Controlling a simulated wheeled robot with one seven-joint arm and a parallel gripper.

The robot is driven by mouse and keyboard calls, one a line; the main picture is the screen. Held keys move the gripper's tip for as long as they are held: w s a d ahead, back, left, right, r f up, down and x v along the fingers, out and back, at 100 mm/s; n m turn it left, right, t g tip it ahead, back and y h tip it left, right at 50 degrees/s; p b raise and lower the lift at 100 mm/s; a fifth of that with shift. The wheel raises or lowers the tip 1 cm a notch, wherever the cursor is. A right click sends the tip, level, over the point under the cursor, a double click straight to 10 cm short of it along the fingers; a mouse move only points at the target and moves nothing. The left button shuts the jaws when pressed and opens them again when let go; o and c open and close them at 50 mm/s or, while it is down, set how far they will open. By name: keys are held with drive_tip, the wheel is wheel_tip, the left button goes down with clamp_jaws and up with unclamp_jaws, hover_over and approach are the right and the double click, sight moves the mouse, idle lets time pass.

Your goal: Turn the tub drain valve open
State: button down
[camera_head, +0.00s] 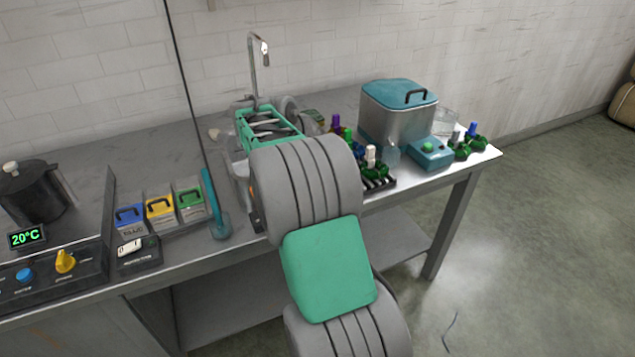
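My thick grey and green arm (329,269) rises from the bottom of the head view and covers the middle front of the bench. A tall metal tap (253,68) stands at the back of the bench, behind a green frame (242,121) with pale bars inside. I cannot tell whether that frame belongs to the tub or to my arm. Pale grey parts show at its left side, mostly hidden by the arm. I cannot make out a drain valve. My gripper's fingers do not show.
At left are a dark pot (33,197), a control panel (42,276) with a yellow knob, several boxes (160,207) and a teal paddle (218,213). At right, a teal-lidded steel container (382,119), small bottles and a teal device (431,154) crowd the bench (180,148).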

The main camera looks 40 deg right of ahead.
idle(0.4)
drive_tip(key=c, duration=1.4)
unclamp_jaws()
drive_tip(key=shift+c, duration=0.2)
drive_tip(key=p+v, duration=0.2)
drive_tip(key=v, duration=0.5)
drive_tip(key=shift+r, duration=0.35)
drive_tip(key=shift+w+a, duration=0.1)
drive_tip(key=shift+a, duration=0.1)
